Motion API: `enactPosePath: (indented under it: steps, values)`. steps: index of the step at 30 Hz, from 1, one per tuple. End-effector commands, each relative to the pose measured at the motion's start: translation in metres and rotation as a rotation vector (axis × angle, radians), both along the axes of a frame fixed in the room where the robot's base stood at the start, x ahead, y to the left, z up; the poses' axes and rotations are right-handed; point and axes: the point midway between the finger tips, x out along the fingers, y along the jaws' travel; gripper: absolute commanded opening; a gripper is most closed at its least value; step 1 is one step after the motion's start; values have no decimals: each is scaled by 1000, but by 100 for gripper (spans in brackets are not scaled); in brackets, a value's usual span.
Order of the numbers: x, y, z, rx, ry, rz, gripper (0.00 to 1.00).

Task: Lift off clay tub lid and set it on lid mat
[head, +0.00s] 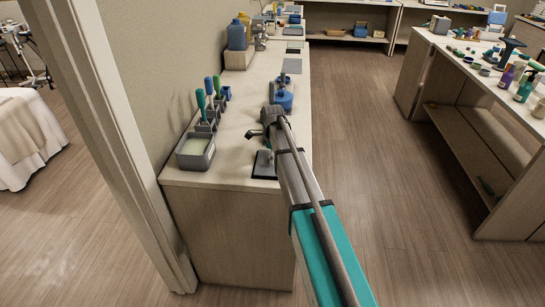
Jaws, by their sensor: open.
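My gripper (254,135) is small and partly hidden behind my wrist, above the near part of the counter. It is open, and I see nothing held in it. A blue round vessel with a knob-like top (283,99) stands on the counter beyond my wrist; it may be the clay tub with its lid, but I cannot be sure. A flat grey mat (292,66) lies farther back, bare. A dark flat square (264,165) lies near the counter's front edge, partly behind my arm, with a small grey piece on it. Which flat piece is the lid mat is unclear.
A grey open tray (195,151) with pale contents stands at the near left. Several green- and blue-handled tools (209,87) stand upright behind it. Blue and yellow containers (237,34) stand by the wall. The middle of the counter (240,95) is clear.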

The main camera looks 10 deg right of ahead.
Motion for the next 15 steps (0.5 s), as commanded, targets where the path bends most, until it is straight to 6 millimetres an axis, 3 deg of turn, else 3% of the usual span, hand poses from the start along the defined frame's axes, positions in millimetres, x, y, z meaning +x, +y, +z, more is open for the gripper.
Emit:
enactPosePath:
  steps: [15]
  values:
    - [0,0,6,0,0,0,89]
